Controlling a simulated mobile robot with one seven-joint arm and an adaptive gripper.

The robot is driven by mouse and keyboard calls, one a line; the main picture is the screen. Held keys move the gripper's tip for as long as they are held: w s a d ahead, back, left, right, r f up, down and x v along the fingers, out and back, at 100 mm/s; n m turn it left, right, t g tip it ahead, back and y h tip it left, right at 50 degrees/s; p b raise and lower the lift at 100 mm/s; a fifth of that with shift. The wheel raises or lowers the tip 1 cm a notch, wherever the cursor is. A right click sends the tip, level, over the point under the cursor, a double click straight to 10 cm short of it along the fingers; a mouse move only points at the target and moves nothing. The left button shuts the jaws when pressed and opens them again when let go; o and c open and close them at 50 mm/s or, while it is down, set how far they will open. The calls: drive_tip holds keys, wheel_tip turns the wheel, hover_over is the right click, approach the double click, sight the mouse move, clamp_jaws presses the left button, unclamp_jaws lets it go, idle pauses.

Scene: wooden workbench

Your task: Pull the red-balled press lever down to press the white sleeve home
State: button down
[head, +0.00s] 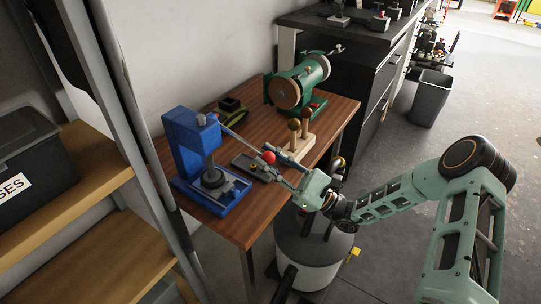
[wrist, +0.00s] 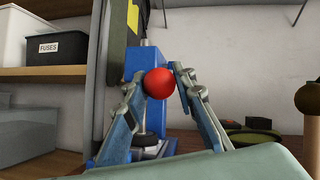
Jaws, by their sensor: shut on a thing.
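The blue press (head: 187,142) stands on the wooden workbench, and its body also shows in the wrist view (wrist: 148,62). Its lever (head: 236,136) slopes down and right from the press head to a red ball (head: 269,157). In the wrist view the red ball (wrist: 159,84) sits between the fingertips. My gripper (head: 266,160) is shut on the red ball, with one finger on each side. A dark round part (head: 213,178) sits under the press ram. I cannot make out the white sleeve in either view.
A grey tray (head: 243,163) lies beside the press, near my fingers. A shelf post (head: 128,120) rises left of the bench.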

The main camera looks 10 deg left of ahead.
drive_tip(key=shift+a+f+b, duration=0.25)
drive_tip(key=shift+f+b, duration=0.05)
drive_tip(key=shift+f, duration=0.25)
drive_tip(key=shift+a+f+b, duration=0.2)
drive_tip(key=shift+f+b, duration=0.1)
drive_tip(key=shift+f, duration=0.2)
drive_tip(key=c, duration=1.6)
unclamp_jaws()
drive_tip(key=shift+a, duration=0.1)
drive_tip(key=shift+w+r, duration=0.1)
drive_tip(key=shift+d+f, duration=0.3)
drive_tip(key=shift+d, duration=0.25)
drive_tip(key=v, duration=1.1)
